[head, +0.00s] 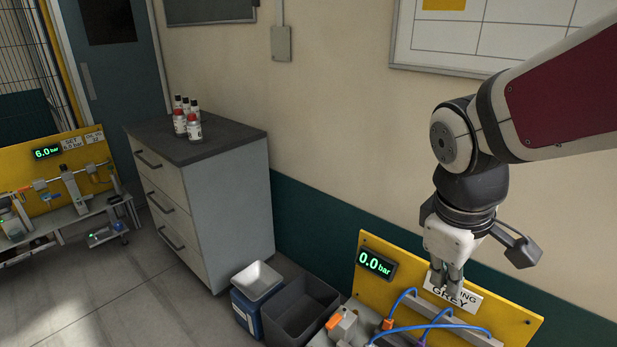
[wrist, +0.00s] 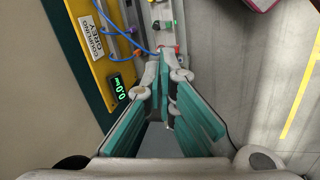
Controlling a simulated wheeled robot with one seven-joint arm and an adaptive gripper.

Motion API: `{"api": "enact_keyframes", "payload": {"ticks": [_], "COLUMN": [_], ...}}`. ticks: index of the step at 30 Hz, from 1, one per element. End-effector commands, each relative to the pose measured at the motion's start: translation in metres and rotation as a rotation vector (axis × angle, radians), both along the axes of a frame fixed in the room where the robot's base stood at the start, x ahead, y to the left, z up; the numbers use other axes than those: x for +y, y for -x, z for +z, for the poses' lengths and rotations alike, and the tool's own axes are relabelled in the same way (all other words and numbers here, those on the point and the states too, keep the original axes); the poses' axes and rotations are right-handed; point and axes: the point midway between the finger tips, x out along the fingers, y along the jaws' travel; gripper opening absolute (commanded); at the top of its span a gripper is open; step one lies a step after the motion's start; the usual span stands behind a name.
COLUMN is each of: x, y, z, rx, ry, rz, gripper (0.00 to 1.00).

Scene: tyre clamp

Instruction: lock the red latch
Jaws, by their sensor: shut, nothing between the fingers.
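My gripper (head: 448,288) is shut and empty, pointing down in front of the yellow panel (head: 375,240). In the wrist view its fingertips (wrist: 163,62) meet over the edge of the grey bench. A small orange-red part (head: 333,321) sits on a light block at the bottom of the head view, left of my gripper. Another orange part (head: 387,324) is by the blue hoses.
The panel's display (head: 376,263) reads 0.0 bar. Blue hoses (head: 430,327) arch over the bench beneath my gripper. A dark open bin (head: 300,310) and a blue bin with a light tray (head: 256,281) stand left. A cabinet (head: 235,210) with several bottles is behind; floor lies further left.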

Motion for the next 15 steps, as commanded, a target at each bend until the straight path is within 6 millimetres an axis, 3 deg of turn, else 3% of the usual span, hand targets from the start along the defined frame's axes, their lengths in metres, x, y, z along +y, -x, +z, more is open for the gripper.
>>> {"api": "enact_keyframes", "payload": {"ticks": [1, 8, 15], "x": [-0.002, -0.008, -0.008], "y": [-0.013, -0.058, -0.098], "z": [-0.019, -0.085, -0.163], "rx": [0.037, 0.177, 0.303], "ry": [0.014, 0.048, 0.030], "rz": [0.051, 0.317, 0.604], "gripper": [0.00, 0.00, 0.00]}}
